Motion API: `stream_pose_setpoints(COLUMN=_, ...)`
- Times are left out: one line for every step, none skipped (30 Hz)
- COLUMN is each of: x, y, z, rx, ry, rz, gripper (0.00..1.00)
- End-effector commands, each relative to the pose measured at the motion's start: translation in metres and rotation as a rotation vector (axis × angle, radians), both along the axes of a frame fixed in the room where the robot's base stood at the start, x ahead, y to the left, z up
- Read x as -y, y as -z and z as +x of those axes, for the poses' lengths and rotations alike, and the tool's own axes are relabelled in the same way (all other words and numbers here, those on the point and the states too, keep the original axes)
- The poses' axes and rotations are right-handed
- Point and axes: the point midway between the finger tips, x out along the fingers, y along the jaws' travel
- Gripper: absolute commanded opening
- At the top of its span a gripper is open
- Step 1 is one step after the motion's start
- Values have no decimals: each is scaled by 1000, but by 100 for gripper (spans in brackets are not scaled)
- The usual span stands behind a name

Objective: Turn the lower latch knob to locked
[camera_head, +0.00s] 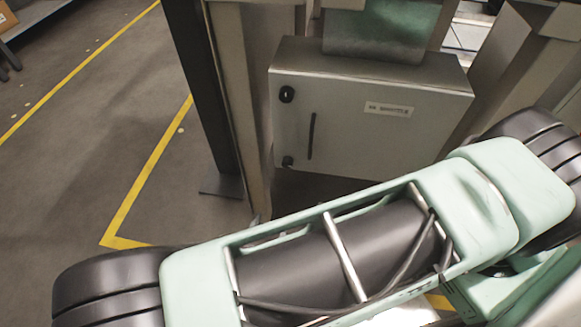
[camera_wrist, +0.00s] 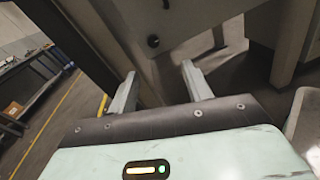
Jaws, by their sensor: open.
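The lower latch knob (camera_head: 287,161) is a small dark round knob near the lower left corner of the grey cabinet door (camera_head: 360,125). What looks like the same knob (camera_wrist: 153,41) shows in the wrist view, beyond the fingertips and roughly between them in the picture. The upper latch knob (camera_head: 287,94) is dark and sits near the door's upper left corner. My gripper (camera_wrist: 160,69) is open, with nothing between its two grey fingers, and apart from the knob. The knob is too small to read its turn position. I cannot make out my gripper in the head view.
A dark vertical handle (camera_head: 311,135) stands on the door just right of the knobs. A post (camera_head: 240,100) rises close to the cabinet's left side. My arm crosses in front below the cabinet. Open floor with yellow lines (camera_head: 150,185) lies to the left.

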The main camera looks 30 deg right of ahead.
Motion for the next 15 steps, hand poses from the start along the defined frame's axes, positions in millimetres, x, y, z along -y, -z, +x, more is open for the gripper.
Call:
stream_pose_setpoints(x=-1, y=13, z=1, rx=16, ry=-41, rz=-24, gripper=50)
stream_pose_setpoints(x=-3, y=16, z=2, rx=24, ry=-58, rz=-33, gripper=50)
stream_pose_setpoints(x=-4, y=19, z=2, rx=31, ry=-75, rz=-44, gripper=50)
stream_pose_setpoints(x=-4, y=20, z=3, rx=35, ry=-84, rz=-48, gripper=50)
stream_pose_setpoints(x=-4, y=20, z=4, rx=38, ry=-90, rz=-51, gripper=50)
stream_pose_setpoints(x=-3, y=21, z=6, rx=40, ry=-94, rz=-54, gripper=50)
stream_pose_setpoints(x=-2, y=20, z=7, rx=41, ry=-96, rz=-55, gripper=50)
stream_pose_setpoints(x=-1, y=20, z=9, rx=42, ry=-96, rz=-55, gripper=50)
stream_pose_setpoints(x=2, y=20, z=13, rx=41, ry=-95, rz=-55, gripper=50)
stream_pose_setpoints(x=5, y=20, z=16, rx=41, ry=-94, rz=-55, gripper=50)
stream_pose_setpoints(x=8, y=20, z=19, rx=41, ry=-93, rz=-55, gripper=50)
stream_pose_setpoints(x=13, y=20, z=24, rx=41, ry=-92, rz=-55, gripper=50)
stream_pose_setpoints(x=16, y=20, z=29, rx=39, ry=-91, rz=-56, gripper=50)
stream_pose_setpoints(x=20, y=20, z=33, rx=39, ry=-90, rz=-56, gripper=50)
stream_pose_setpoints(x=25, y=20, z=40, rx=41, ry=-91, rz=-56, gripper=50)
